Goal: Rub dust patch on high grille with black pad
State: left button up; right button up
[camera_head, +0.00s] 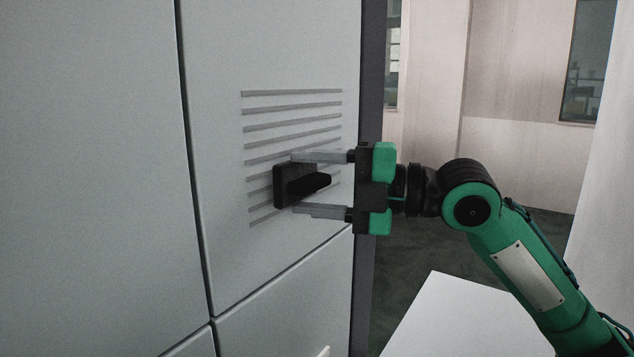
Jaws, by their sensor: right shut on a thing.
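The black pad (283,188), a dark block with a bar-like handle, is at the lower part of the grille. My right gripper (296,183) reaches in from the right and is shut on the pad, one finger above it and one below. The grille (292,110) is a set of several grey horizontal slots in a pale panel. The pad is up against or very near the slots; I cannot tell if it touches. I cannot make out a dust patch; the pad and fingers cover part of the lower slots. My left gripper is out of view.
The pale cabinet front (100,150) fills the left, with dark seams between its panels. Its dark edge (372,60) stands right of the grille. A white flat surface (450,315) lies below my right arm. Open floor (530,235) shows behind the arm.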

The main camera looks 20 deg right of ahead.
jog(key=shift+w+a, duration=0.3)
jog(key=shift+w, duration=0.15)
jog(key=shift+w+d+b, duration=0.2)
jog(key=shift+w+d, duration=0.4)
jog(key=shift+d, duration=0.2)
jog(key=shift+w+d+b, duration=0.15)
jog(key=shift+w+d, duration=0.45)
jog(key=shift+d, duration=0.2)
jog(key=shift+s+a+p, duration=0.2)
jog(key=shift+s+a, duration=0.4)
jog(key=shift+a, duration=0.2)
jog(key=shift+s+a+p, duration=0.2)
jog(key=shift+s+a, duration=0.4)
jog(key=shift+a, duration=0.2)
